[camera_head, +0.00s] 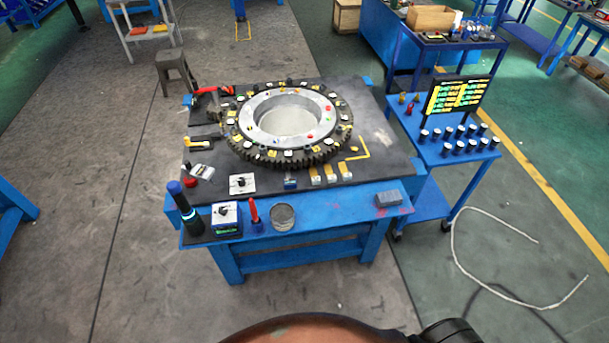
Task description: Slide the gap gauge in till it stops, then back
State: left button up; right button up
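A large toothed ring (330,148) with a bright metal inner ring (262,124) lies flat on a dark-topped blue bench (345,213). Several small coloured pieces sit around its rim. I cannot tell for certain which item is the gap gauge. A red-handled tool (205,91) lies at the bench's back left, close to the ring. A small yellow item (200,143) lies left of the ring. Neither of my grippers is in view.
The bench's front ledge holds a dark cylinder with a blue top (177,196), a box with a knob (225,217), a red pointed item (255,212), a round tin (283,217) and a grey block (388,199). A blue cart (437,163) stands right; a white cable (455,250) lies on the floor.

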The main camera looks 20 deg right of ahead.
aim_at(291, 181)
jog(key=u, duration=2)
jog(key=k, duration=0.85)
jog(key=z, duration=1.4)
jog(key=i, duration=0.5)
